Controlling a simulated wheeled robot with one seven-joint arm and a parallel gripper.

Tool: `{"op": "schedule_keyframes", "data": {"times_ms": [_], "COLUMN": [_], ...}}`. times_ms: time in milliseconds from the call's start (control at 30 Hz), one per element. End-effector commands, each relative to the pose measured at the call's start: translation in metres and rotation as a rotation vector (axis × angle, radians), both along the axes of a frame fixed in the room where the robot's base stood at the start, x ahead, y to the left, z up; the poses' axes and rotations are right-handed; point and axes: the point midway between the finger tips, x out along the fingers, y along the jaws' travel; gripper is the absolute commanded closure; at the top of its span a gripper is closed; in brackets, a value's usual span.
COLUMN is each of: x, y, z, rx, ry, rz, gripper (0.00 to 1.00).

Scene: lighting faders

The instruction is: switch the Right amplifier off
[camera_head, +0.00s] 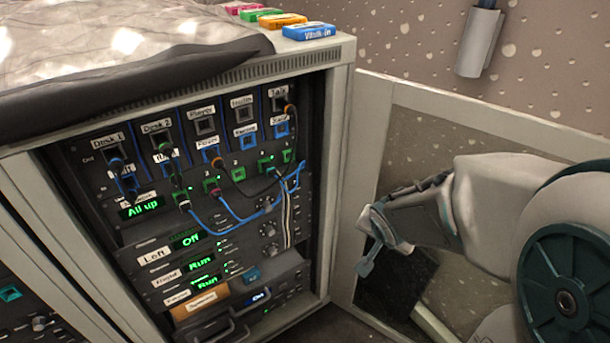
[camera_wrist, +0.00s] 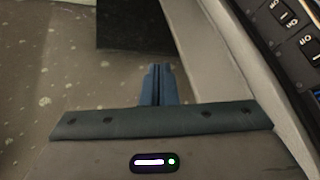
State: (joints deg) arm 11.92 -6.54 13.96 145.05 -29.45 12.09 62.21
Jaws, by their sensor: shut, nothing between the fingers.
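The rack (camera_head: 335,180) stands open at the left in the head view. A row labelled Left (camera_head: 155,256) has a green display (camera_head: 188,240) reading Off. Below it, two rows have green displays, an upper one (camera_head: 201,262) and a lower one (camera_head: 206,282), that seem to read Run. Their small labels are too blurred for me to tell which is the Right amplifier. My gripper (camera_head: 367,256) is shut and empty, to the right of the rack front and apart from it. In the wrist view its fingers (camera_wrist: 158,82) are together; rocker switches (camera_wrist: 284,14) marked on and off show at the upper right.
The open door panel (camera_head: 470,115) stands behind my arm. Blue and black cables (camera_head: 235,218) hang across the rack front above and beside the displays. Below are drawers with an orange label (camera_head: 200,302).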

Motion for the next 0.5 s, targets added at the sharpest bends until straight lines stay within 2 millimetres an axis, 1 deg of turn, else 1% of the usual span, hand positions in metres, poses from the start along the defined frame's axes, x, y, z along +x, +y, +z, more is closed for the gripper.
{"op": "schedule_keyframes", "data": {"times_ms": [100,167,200,300,400,500], "x": [0.020,0.028,0.032,0.037,0.038,0.036], "y": [0.018,0.031,0.040,0.062,0.081,0.094], "z": [-0.008,-0.011,-0.013,-0.017,-0.018,-0.019], "rx": [0.151,0.246,0.312,0.473,0.608,0.702], "ry": [-0.081,-0.110,-0.122,-0.129,-0.114,-0.094], "rz": [-0.059,-0.083,-0.095,-0.126,-0.151,-0.167], "gripper": [1.00,1.00,1.00,1.00,1.00,1.00]}}
